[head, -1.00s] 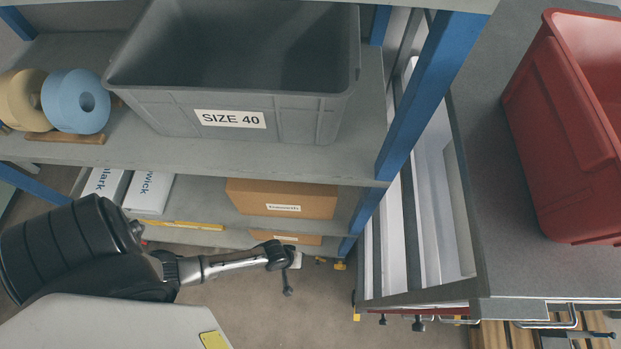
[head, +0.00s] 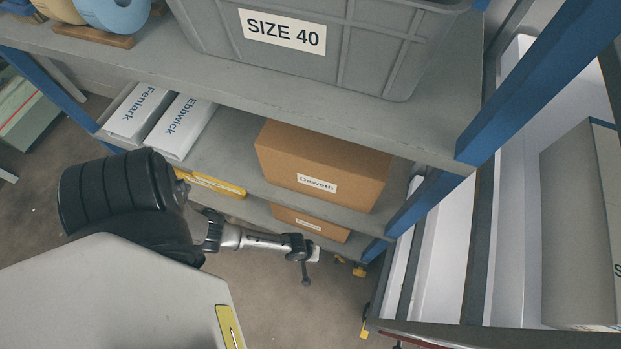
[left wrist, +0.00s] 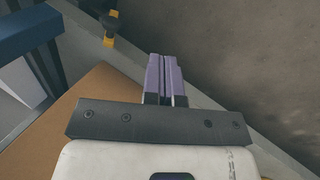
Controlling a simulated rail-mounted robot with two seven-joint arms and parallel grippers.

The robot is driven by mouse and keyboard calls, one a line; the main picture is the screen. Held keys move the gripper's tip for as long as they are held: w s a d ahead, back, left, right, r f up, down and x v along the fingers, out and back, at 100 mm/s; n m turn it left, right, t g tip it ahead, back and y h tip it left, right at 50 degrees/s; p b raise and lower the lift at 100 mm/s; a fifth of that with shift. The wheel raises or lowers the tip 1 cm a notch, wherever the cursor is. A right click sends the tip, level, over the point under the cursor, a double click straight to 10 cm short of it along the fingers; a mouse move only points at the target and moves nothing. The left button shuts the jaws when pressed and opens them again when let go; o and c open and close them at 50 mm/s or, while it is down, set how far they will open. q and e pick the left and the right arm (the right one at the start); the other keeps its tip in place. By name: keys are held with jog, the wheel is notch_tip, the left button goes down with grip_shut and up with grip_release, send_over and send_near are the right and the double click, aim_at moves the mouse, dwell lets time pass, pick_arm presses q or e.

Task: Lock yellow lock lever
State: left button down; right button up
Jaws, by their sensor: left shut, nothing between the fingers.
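A small black and yellow piece (left wrist: 109,40) shows at the upper left of the left wrist view, low by the frame; it looks like a caster lever. In the head view, small yellow pieces sit at the foot of the shelf (head: 358,271) and below the white-panelled unit (head: 364,329). Which one is the lock lever, and its position, I cannot tell. My left gripper (left wrist: 165,78) has purple fingers, shut together and empty. They are apart from the yellow piece, which lies up and left of them. In the head view my left arm reaches toward the lower shelf; its fingers are not clear. My right gripper is not in view.
A brown carton (head: 322,165) and white boxes (head: 180,127) stand on the middle shelf, with a smaller carton (head: 309,223) below. A blue post (head: 540,85) and a grey SIZE 40 bin (head: 380,45) are above. Open floor (head: 285,315) lies in front.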

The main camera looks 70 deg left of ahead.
pick_arm(q)
jog(key=w+d+f+b, duration=0.2)
jog(key=w+f+b, duration=0.1)
jog(key=w+b, duration=0.1)
jog(key=shift+w+d+f, duration=0.2)
jog(key=shift+w+d, duration=0.2)
